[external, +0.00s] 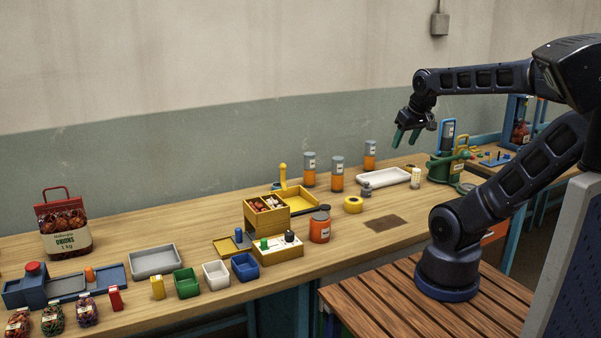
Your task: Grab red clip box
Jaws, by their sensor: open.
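A small upright red box (115,298) stands near the front edge of the bench at the left; it looks like the red clip box, but it is too small to make out a clip. A similar yellow box (158,287) stands to its right. My gripper (407,138) is raised above the right part of the bench, far to the right of the red box. Its green-tipped fingers point down, apart and empty.
Green (187,283), white (216,274) and blue (245,267) bins stand right of the yellow box. A grey tray (155,262) lies behind. A blue device (35,289) and several net bags (87,310) are left. A yellow drawer unit (267,216) rises mid-bench.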

